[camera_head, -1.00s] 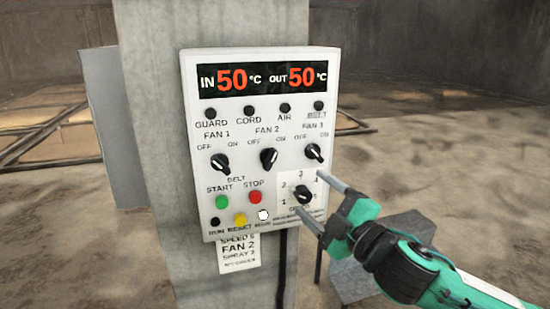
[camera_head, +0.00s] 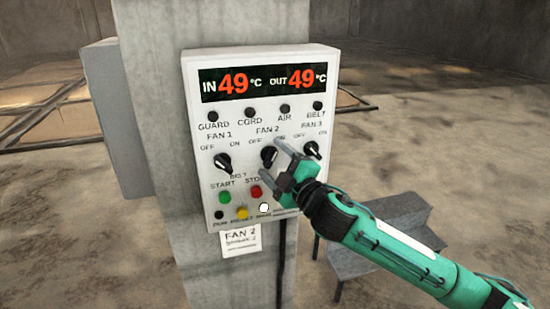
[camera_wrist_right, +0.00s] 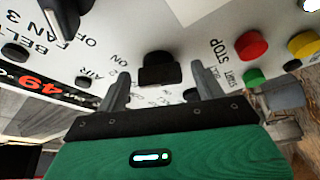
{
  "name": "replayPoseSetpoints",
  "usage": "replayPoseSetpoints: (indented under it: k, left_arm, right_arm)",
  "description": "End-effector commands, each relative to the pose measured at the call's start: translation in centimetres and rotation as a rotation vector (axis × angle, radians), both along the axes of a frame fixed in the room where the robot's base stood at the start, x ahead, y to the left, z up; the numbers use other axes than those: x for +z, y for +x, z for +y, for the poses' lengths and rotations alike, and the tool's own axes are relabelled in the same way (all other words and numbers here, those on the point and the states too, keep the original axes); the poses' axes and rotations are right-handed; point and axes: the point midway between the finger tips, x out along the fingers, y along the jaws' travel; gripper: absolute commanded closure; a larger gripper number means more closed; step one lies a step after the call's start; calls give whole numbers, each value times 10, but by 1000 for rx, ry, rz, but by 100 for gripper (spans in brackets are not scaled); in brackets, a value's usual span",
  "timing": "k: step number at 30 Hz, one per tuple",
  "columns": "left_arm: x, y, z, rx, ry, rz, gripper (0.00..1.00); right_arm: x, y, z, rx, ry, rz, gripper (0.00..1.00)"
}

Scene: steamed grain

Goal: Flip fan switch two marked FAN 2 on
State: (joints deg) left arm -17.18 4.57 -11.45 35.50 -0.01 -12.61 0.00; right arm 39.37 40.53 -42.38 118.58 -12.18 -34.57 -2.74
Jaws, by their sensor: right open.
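The white control panel (camera_head: 330,75) is mounted on a concrete post. The black FAN 2 knob (camera_head: 268,156) is in its middle row, below OFF and ON labels. It appears to lean toward the upper right, the ON side, unlike the FAN 1 knob (camera_head: 222,163) and FAN 3 knob (camera_head: 311,150). My right gripper (camera_head: 273,160) is open at the FAN 2 knob and partly covers it. In the right wrist view, the FAN 2 knob (camera_wrist_right: 158,70) lies between the two spread fingers (camera_wrist_right: 161,90); I cannot tell whether they touch it. My left gripper is out of view.
The red STOP button (camera_head: 256,191), green START button (camera_head: 225,197) and yellow button (camera_head: 242,213) are close below. The displays (camera_head: 264,81) read 49. My gripper hides the speed dial. A grey bench (camera_head: 380,235) stands on the right; a paper label (camera_head: 241,238) hangs below the panel.

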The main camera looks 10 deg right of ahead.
Motion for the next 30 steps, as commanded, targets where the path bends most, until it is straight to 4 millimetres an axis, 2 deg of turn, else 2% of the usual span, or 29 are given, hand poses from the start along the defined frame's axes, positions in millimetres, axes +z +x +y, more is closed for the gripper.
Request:
replayPoseSetpoints:
  k: [6, 13, 17, 24, 30]
  left_arm:
    - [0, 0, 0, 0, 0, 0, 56]
    - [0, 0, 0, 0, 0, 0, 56]
    - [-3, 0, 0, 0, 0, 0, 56]
    - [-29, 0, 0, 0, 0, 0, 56]
    - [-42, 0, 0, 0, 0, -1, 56]
  right_arm:
    - [0, 0, 0, 0, 0, 0, 31]
    - [0, 0, 0, 0, 0, 0, 76]
    - [-2, 0, 0, 0, 7, 1, 76]
    - [-7, 0, 2, 2, 133, 4, 75]
    - [-4, 0, 2, 1, 236, 9, 75]
